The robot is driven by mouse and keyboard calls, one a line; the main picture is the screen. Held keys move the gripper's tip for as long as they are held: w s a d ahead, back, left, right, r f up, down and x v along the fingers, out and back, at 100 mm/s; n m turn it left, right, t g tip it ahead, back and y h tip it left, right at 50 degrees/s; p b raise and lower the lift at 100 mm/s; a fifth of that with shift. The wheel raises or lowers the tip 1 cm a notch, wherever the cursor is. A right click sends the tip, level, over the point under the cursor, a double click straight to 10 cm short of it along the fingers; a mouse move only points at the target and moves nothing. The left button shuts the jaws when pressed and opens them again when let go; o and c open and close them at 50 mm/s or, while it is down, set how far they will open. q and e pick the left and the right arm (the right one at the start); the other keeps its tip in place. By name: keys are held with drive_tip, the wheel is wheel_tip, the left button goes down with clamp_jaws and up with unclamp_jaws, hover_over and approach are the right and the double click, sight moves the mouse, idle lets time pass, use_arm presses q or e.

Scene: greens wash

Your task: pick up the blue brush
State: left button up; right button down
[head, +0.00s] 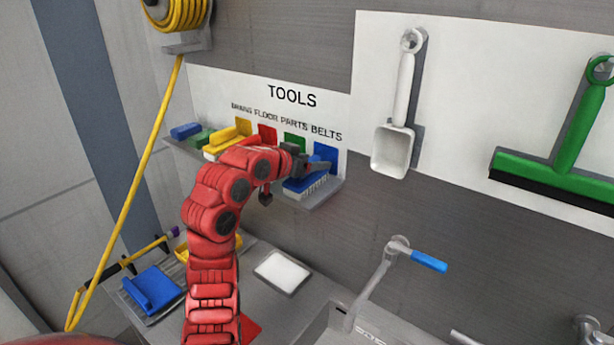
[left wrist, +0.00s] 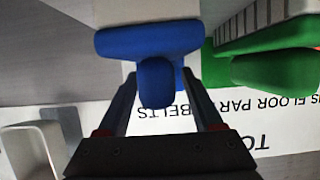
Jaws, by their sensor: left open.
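The blue brush (head: 305,186) with pale bristles lies on the right end of the wall shelf, below the word BELTS. My left gripper (head: 312,163) reaches it from the left, and the arm hides part of the shelf. In the left wrist view the brush (left wrist: 150,42) shows its blue body and rounded handle. The handle end lies between the two open fingers (left wrist: 158,84), with a finger on each side. I cannot tell whether either finger touches it. My right gripper is not in view.
A green brush (left wrist: 270,68) lies close beside the blue one. Other coloured tools, including a yellow one (head: 222,143), sit further left on the shelf. A white scoop (head: 391,150) hangs to the right.

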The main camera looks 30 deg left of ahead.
use_arm(q)
drive_tip(key=shift+w+f, duration=0.25)
drive_tip(key=shift+w, duration=0.2)
drive_tip(key=shift+s, duration=0.1)
clamp_jaws()
drive_tip(key=shift+r, duration=0.1)
